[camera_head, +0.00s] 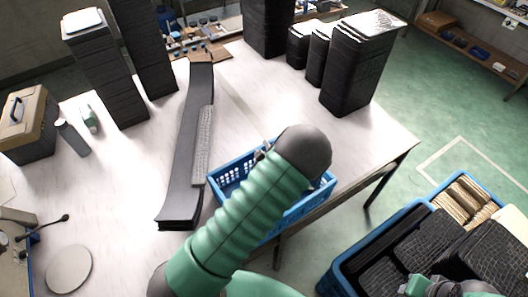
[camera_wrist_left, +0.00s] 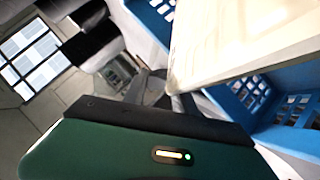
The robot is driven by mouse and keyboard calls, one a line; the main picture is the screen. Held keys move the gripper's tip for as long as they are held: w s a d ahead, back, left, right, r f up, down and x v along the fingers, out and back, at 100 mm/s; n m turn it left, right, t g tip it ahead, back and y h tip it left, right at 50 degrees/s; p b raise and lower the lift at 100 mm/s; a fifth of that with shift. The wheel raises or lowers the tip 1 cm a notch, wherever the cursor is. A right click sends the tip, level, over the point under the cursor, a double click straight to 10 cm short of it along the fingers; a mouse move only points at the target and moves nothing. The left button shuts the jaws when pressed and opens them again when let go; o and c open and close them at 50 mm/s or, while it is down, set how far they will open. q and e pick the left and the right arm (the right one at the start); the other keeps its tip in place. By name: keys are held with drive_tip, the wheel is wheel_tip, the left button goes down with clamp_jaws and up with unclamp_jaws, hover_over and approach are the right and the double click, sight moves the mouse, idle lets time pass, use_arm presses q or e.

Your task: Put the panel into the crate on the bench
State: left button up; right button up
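The blue crate (camera_head: 296,218) stands on the bench near its front edge, partly hidden by my left arm. In the left wrist view its blue walls (camera_wrist_left: 275,85) show at the right. A cream flat panel (camera_wrist_left: 235,35) lies across the crate in that view, tilted, with one corner at my left gripper's dark fingers (camera_wrist_left: 152,92). The fingers' hold on it is unclear. In the head view my green arm hides the panel; only a small part of the left gripper (camera_head: 263,151) shows at the crate's back edge.
A long grey board (camera_head: 186,150) lies left of the crate. Dark stacks (camera_head: 358,65) stand at the back of the bench (camera_head: 270,105). A tan toolbox (camera_head: 28,120) is at the left. A larger blue bin (camera_head: 345,265) with brown and black packs is at the lower right.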

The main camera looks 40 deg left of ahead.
use_arm(q)
drive_tip(key=b+v, duration=0.1)
drive_tip(key=v, duration=1.5)
drive_tip(key=shift+s+d, duration=0.2)
drive_tip(key=shift+d, duration=0.1)
drive_tip(key=shift+a+r, duration=0.1)
drive_tip(key=s+d+f+m+g+h+b, duration=0.1)
drive_tip(key=d+f+m+g+h+b, duration=0.2)
drive_tip(key=d+m+h, duration=0.7)
drive_tip(key=s+a+m+g, duration=0.2)
drive_tip(key=s+m, duration=0.5)
drive_tip(key=s, duration=0.2)
drive_tip(key=shift+m+g+y+b, duration=0.3)
drive_tip(key=shift+m+y, duration=0.1)
drive_tip(key=shift+a+r, duration=0.1)
drive_tip(key=shift+r, duration=0.05)
